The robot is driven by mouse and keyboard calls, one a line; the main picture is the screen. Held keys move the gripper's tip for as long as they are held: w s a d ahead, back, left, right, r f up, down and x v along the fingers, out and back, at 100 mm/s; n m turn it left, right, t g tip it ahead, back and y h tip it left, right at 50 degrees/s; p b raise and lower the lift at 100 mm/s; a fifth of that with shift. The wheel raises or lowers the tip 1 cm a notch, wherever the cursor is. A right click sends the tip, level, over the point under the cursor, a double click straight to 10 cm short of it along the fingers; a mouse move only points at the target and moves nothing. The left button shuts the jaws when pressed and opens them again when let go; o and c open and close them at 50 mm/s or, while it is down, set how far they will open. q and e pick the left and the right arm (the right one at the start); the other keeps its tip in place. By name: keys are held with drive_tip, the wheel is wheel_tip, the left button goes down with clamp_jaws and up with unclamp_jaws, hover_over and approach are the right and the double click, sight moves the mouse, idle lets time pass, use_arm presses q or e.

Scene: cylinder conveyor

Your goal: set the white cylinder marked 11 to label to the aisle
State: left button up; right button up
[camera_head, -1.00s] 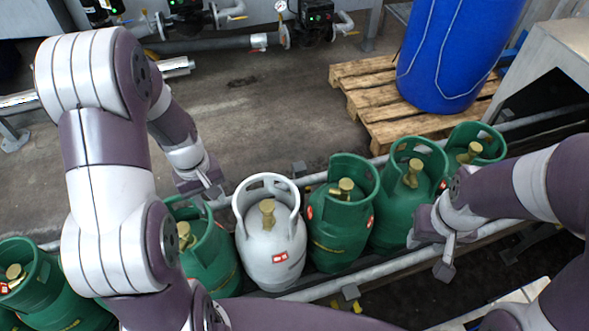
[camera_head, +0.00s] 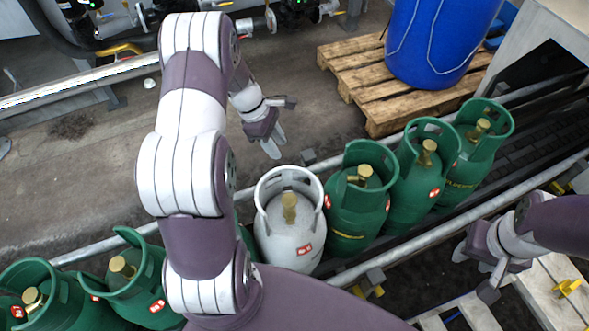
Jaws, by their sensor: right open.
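The white cylinder (camera_head: 290,238) stands upright in the row on the conveyor, with a brass valve inside its collar. Its red label faces me, but the number is too small to read. My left gripper (camera_head: 279,126) is empty above the floor just beyond the white cylinder, apart from it, with its fingers spread. My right gripper (camera_head: 474,274) is open and empty on the near side of the conveyor, to the right of the white cylinder.
Several green cylinders (camera_head: 357,212) stand right of the white one; others (camera_head: 135,290) stand left. Part of one is hidden behind my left arm. A guide rail (camera_head: 432,236) runs along the row. A wooden pallet (camera_head: 355,78) bears a blue drum (camera_head: 425,45).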

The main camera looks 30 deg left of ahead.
sight(289, 166)
use_arm(q)
drive_tip(key=x, duration=1.1)
drive_tip(key=shift+f, duration=0.4)
clamp_jaws()
